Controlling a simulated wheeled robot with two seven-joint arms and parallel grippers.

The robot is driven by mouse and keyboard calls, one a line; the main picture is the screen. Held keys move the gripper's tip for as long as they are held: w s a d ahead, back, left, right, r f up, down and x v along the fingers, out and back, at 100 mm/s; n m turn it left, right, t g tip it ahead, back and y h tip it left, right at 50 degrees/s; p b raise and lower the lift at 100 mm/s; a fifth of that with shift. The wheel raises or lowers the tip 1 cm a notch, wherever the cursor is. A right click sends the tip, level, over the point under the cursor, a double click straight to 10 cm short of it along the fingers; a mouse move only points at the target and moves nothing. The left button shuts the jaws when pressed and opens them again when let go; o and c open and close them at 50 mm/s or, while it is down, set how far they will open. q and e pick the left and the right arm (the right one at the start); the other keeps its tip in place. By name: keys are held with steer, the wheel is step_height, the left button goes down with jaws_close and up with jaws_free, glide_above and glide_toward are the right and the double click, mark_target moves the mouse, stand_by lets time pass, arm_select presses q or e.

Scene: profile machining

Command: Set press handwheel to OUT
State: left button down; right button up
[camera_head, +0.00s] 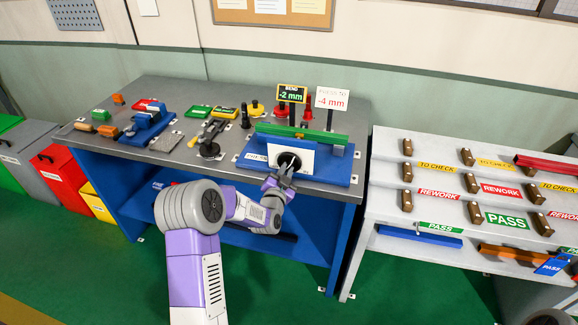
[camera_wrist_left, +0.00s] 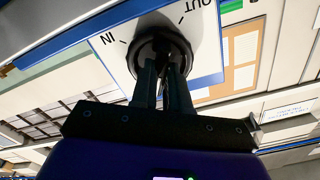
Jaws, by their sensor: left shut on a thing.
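The press (camera_head: 318,171) is a blue fixture with a white front plate on the grey bench, and a green profile (camera_head: 300,133) lies across it. Its black handwheel (camera_head: 289,161) is on the white plate. My left gripper (camera_head: 284,172) is at the handwheel and shut on it. In the left wrist view the fingers of my left gripper (camera_wrist_left: 164,78) reach the dark round handwheel (camera_wrist_left: 160,47), partly hiding it. The plate there shows IN on the left and OUT on the right. The wheel's pointer is hidden. My right gripper is not in view.
Signs reading -2 mm (camera_head: 292,94) and -4 mm (camera_head: 332,99) stand behind the press. A blue vise (camera_head: 148,126) and small tools are on the bench's left. A white sorting rack (camera_head: 470,200) stands to the right. Coloured bins are at far left.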

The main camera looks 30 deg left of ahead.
arm_select(q)
steer(key=n+b, duration=0.3)
steer(key=n, duration=0.1)
steer(key=shift+b, duration=0.4)
steer(key=shift+n, duration=0.3)
steer(key=n+b, duration=0.4)
stand_by(0.4)
